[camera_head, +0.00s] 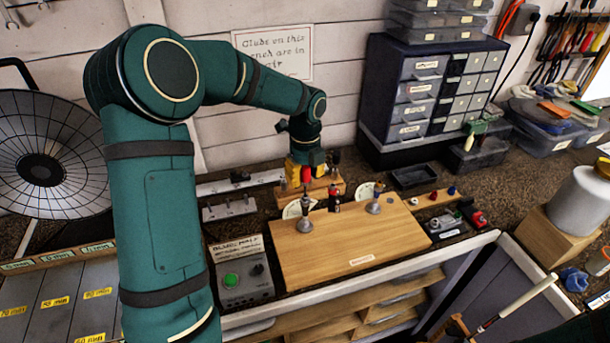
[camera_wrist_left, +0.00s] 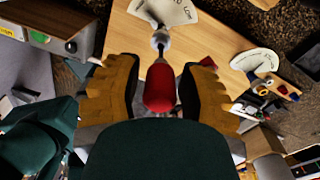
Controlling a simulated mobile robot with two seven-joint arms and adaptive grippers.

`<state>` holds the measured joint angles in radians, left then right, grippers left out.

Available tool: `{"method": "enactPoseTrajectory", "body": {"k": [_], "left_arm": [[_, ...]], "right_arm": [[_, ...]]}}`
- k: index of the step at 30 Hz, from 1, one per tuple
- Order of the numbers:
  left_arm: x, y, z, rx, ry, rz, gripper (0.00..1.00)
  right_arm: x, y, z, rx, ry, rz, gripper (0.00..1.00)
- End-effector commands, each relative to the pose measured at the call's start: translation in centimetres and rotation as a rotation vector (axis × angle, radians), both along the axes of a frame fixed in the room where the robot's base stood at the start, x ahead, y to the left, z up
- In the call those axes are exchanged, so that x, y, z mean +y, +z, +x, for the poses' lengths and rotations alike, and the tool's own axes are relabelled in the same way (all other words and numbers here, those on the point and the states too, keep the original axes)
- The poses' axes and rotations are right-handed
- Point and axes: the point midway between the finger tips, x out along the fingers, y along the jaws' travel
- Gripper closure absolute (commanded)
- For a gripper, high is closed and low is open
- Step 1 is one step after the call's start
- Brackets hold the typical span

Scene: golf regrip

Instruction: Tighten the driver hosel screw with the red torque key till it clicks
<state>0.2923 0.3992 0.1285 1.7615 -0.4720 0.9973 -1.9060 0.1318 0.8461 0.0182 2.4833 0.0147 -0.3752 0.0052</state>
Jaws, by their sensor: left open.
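The red torque key (camera_wrist_left: 161,88) stands with its rounded red handle between the two yellow finger pads of my left gripper (camera_wrist_left: 160,95). The pads are apart, with a gap visible on each side of the handle. In the head view my left gripper (camera_head: 306,160) is low over the back of the bench, and the red handle (camera_head: 306,174) shows just below it. The driver head and its hosel screw cannot be made out. An orange-brown piece (camera_head: 455,328) at the bottom edge may be my right gripper; its jaws cannot be read.
A wooden board (camera_head: 350,255) with two small metal posts lies mid-bench. A grey box with a green button (camera_head: 243,275) stands left of it. A drawer cabinet (camera_head: 425,90) is behind, a white jar (camera_head: 580,205) at right. A pale shaft (camera_head: 520,300) slants at lower right.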

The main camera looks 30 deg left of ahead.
Motion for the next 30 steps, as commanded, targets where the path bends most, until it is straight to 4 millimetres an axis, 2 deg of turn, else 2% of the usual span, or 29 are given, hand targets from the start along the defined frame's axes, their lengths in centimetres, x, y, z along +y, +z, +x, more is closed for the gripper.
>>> {"method": "enactPoseTrajectory", "body": {"k": [3, 10, 18, 26, 30], "left_arm": [[-0.04, 0.01, 0.01, -0.002, 0.122, 0.000, 0.61], [-0.04, 0.02, 0.00, -0.002, 0.242, 0.000, 0.61], [-0.06, -0.01, -0.01, -0.002, 0.587, 0.000, 0.61], [-0.04, 0.00, -0.02, -0.001, 0.732, 0.001, 0.61], [-0.10, -0.01, 0.00, -0.002, 0.912, 0.000, 0.61]], "right_arm": [[-0.01, -0.13, 0.01, 0.000, 0.000, 0.000, 0.53], [0.00, -0.23, 0.00, 0.000, 0.000, 0.000, 0.53], [0.00, -0.59, 0.00, 0.000, 0.000, 0.000, 0.53], [0.00, -0.70, 0.00, 0.000, 0.000, 0.000, 0.53], [0.00, -0.92, 0.00, 0.000, 0.000, 0.000, 0.53]]}}
